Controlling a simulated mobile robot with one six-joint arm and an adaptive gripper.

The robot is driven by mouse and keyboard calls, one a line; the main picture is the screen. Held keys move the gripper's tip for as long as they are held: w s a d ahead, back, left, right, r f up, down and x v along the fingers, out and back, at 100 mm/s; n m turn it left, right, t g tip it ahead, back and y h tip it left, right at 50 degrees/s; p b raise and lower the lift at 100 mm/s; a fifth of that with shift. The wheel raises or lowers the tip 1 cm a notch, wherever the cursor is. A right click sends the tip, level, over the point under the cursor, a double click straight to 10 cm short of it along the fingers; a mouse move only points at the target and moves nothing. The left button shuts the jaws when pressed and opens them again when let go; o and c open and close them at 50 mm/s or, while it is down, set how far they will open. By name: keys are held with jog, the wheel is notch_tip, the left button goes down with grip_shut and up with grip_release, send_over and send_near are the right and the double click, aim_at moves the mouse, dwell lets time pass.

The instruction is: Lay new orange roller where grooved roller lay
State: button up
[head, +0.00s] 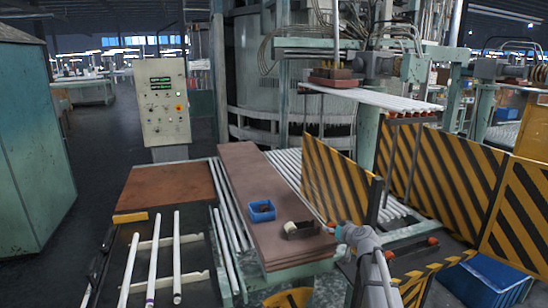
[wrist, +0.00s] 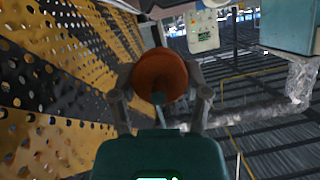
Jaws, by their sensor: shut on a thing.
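In the wrist view an orange roller (wrist: 160,72) sits between the two fingers of my gripper (wrist: 162,92), which is shut on it. Its round end faces the camera, with a thin pale shaft below it. In the head view my gripper (head: 343,232) is by the front end of the striped guard, small and partly hidden by my wrist. Other orange rollers show on the right, one (head: 389,255) near my arm and one (head: 433,241) farther right. A cream roller (head: 291,228) lies at a dark tray (head: 312,229) on the brown board. I cannot make out its grooves.
A blue bin (head: 262,217) with dark contents stands on the brown board (head: 245,178). Black-and-yellow guards (head: 335,178) rise close behind and beside my gripper. Glass tubes (head: 153,262) lie at the front left.

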aim_at(333, 224)
jog(key=shift+f+b, duration=0.45)
jog(key=shift+f, duration=0.35)
jog(key=shift+r, duration=0.2)
dwell(3.4)
notch_tip(333, 224, up, 8)
jog(key=p, duration=0.8)
jog(key=shift+f, duration=0.25)
jog(key=shift+w+f, duration=0.1)
jog(key=f+b+x, duration=0.1)
jog(key=b+x, duration=0.2)
jog(key=x, duration=0.2)
jog(key=f+b+x, duration=0.1)
jog(key=b+x, duration=0.2)
jog(key=x, duration=0.2)
jog(key=s+d+f+b+x, duration=0.1)
jog(key=b+x, duration=0.2)
jog(key=x, duration=0.2)
jog(key=shift+w+a+f, duration=0.1)
jog(key=shift+w+f, duration=0.1)
